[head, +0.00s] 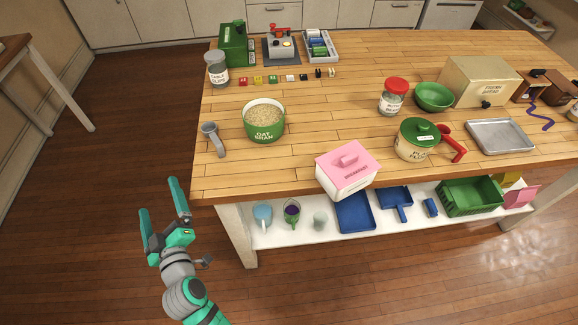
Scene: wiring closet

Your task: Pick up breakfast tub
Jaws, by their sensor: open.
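The breakfast tub (346,176) is a white box with a pink lid and a pink handle on top, with lettering on the lid. It sits at the front edge of the wooden table (260,183), its lower front corner reaching over the edge in the head view. My gripper (162,196) is open and empty. It is in front of the table's left corner, over the floor in the picture, well left of the tub and apart from it. The underside of the tub is hidden.
Below, a white shelf (320,238) holds cups and blue trays. Bare tabletop lies between the oat bran and breakfast tubs.

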